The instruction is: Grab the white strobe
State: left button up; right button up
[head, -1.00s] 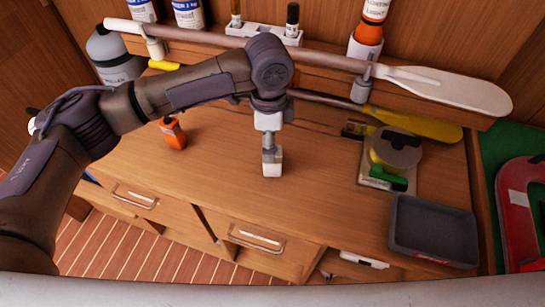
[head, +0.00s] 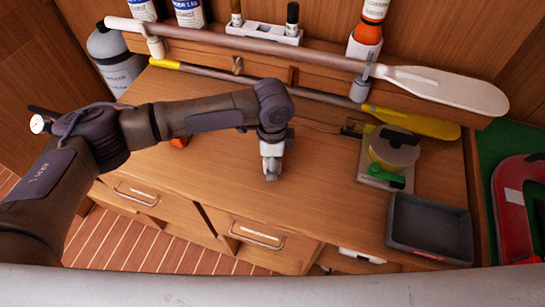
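A small, pale block-shaped thing, likely the white strobe (head: 271,176), stands on the wooden worktop near its middle. Only its lower end shows clearly. My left gripper (head: 272,164) points down right over it, with its pale fingers at the strobe's height. The fingers and the strobe overlap in the picture, so I cannot tell whether they touch or whether the fingers are closed. My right gripper is not in the head view.
A dark grey tray (head: 430,228) sits at the worktop's right front. Behind it is a round-topped device with a green part (head: 385,178). A paddle (head: 440,90) lies along the back rack. An orange item (head: 180,142) is mostly hidden behind my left arm. The worktop front is clear.

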pick_arm(q)
jog(key=c, duration=1.1)
jog(key=shift+c, duration=0.2)
jog(key=shift+r, duration=0.15)
grip_shut()
